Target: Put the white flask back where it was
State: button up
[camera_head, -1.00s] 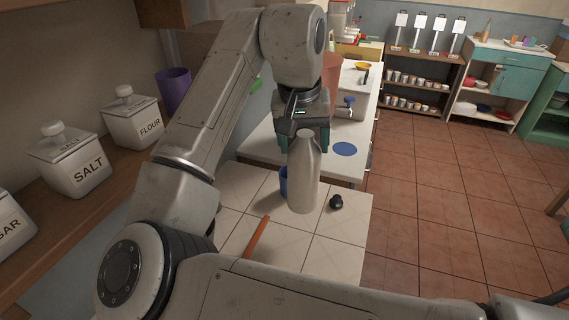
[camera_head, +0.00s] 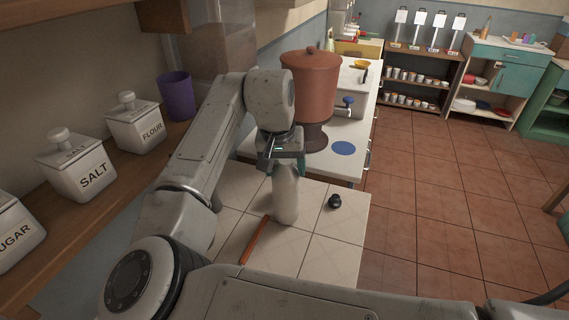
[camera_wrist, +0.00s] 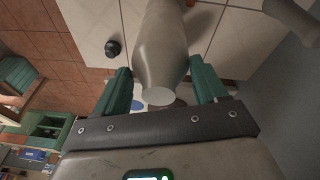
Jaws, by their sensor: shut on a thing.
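The white flask (camera_head: 286,197) stands upright below my gripper (camera_head: 284,163), over the tiled counter (camera_head: 332,258). Its base looks at or very near the tiles; I cannot tell whether it touches. My gripper is shut on the upper part of the flask. In the wrist view the grey-white flask (camera_wrist: 160,45) lies between the two green fingers of my gripper (camera_wrist: 164,82), its pale top toward the palm. The fingers hide part of the flask's neck in the head view.
A small black object (camera_head: 334,201) lies right of the flask. An orange stick (camera_head: 256,240) lies in front-left. A terracotta urn (camera_head: 310,80) and a blue disc (camera_head: 343,148) are behind. Canisters (camera_head: 78,166) line the left shelf. The counter's front right is clear.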

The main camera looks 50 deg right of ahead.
jog(key=o, duration=1.8)
jog(key=shift+f, duration=0.1)
jog(key=shift+c, duration=0.2)
jog(key=b+v, duration=0.1)
jog(key=v, duration=1.1)
jog(key=shift+b, duration=0.3)
